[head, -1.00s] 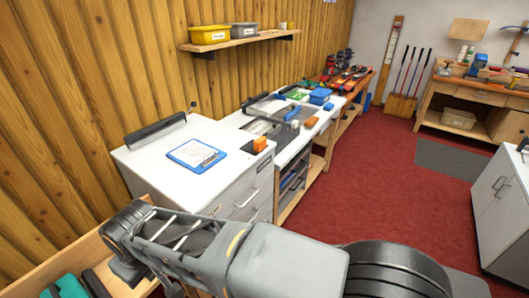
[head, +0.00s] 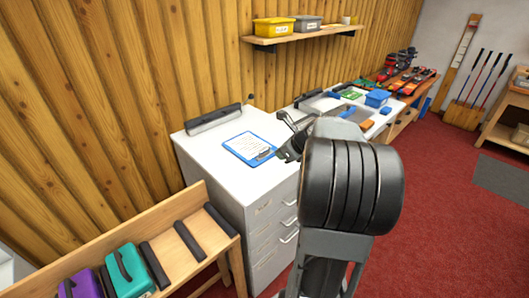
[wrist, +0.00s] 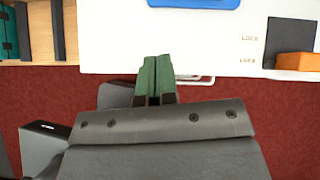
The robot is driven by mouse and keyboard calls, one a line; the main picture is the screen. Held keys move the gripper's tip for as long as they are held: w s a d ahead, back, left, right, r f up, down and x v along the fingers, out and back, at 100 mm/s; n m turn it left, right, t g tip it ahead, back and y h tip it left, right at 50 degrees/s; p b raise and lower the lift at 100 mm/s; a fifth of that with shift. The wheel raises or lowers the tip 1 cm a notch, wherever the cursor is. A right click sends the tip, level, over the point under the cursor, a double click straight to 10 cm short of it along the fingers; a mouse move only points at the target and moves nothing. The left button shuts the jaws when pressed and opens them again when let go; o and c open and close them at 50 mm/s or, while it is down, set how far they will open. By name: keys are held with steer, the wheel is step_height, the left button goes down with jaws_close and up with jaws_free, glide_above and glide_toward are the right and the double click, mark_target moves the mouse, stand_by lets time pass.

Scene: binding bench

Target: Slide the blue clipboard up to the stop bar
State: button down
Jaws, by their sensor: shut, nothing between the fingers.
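The blue clipboard (head: 230,146) with white paper lies flat on the white cabinet top (head: 203,150), its metal clip toward the front right. The stop bar (head: 214,118), a long dark and grey bar, stands along the back left of that top, with a bare gap between it and the clipboard. My gripper (head: 281,156) is near the clipboard's clip end in the head view, partly hidden by my arm.
A low wooden rack (head: 195,205) holds teal and purple cases at front left. A shelf with bins (head: 273,28) hangs above. The cabinet top left of the clipboard is bare.

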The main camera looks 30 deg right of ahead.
steer(key=w+f, duration=0.2)
steer(key=w+f+m, duration=0.1)
steer(key=w+f, duration=0.1)
steer(key=w+f+m, duration=0.1)
steer(key=w+f, duration=0.2)
steer(key=shift+d, duration=0.4)
steer(key=shift+w+a+p, duration=0.2)
steer(key=shift+w+p, duration=0.1)
steer(key=shift+w, duration=0.75)
steer(key=shift+w+a, duration=0.15)
steer(key=shift+w, duration=0.75)
